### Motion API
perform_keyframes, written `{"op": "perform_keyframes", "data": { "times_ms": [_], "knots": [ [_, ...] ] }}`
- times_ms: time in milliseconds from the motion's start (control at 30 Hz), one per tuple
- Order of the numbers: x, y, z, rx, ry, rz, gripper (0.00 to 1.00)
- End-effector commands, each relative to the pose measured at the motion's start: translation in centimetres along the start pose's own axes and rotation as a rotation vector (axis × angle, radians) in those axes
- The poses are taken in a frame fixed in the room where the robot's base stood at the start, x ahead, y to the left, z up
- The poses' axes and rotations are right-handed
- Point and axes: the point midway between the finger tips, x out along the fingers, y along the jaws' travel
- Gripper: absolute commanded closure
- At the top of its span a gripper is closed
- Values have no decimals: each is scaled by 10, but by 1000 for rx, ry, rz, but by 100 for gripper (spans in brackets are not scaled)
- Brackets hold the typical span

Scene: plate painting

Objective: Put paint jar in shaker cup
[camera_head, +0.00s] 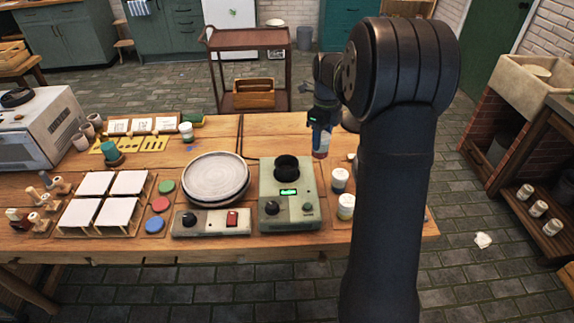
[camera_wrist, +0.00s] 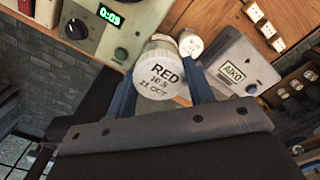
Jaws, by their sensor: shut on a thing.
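My gripper (camera_head: 320,128) is shut on a paint jar (camera_head: 320,151). In the head view the jar hangs above the table's back right part, behind and to the right of the shaker. In the wrist view the jar's white lid (camera_wrist: 160,72) reads "RED" and sits between both fingers. The dark shaker cup (camera_head: 287,167) stands on top of the grey-green shaker (camera_head: 291,212), with an open top; the jar is apart from it. The wrist view shows the shaker's front (camera_wrist: 128,30) with a lit green display, but I cannot make out the cup there.
Two other jars (camera_head: 340,180) (camera_head: 345,206) stand right of the shaker. A round turntable (camera_head: 216,178) and its control box (camera_head: 211,223) lie left of it. In the wrist view, a grey box marked "AIKO" (camera_wrist: 240,62) and a smaller jar (camera_wrist: 190,43) are near the held jar.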

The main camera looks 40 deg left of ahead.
Motion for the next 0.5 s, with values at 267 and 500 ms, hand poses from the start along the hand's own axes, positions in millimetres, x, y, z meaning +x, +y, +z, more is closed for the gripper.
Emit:
{"op": "perform_keyframes", "data": {
  "times_ms": [267,500],
  "knots": [
    [38,17,60,-5,2,2,77],
    [62,26,98,-2,1,1,77]
  ]
}}
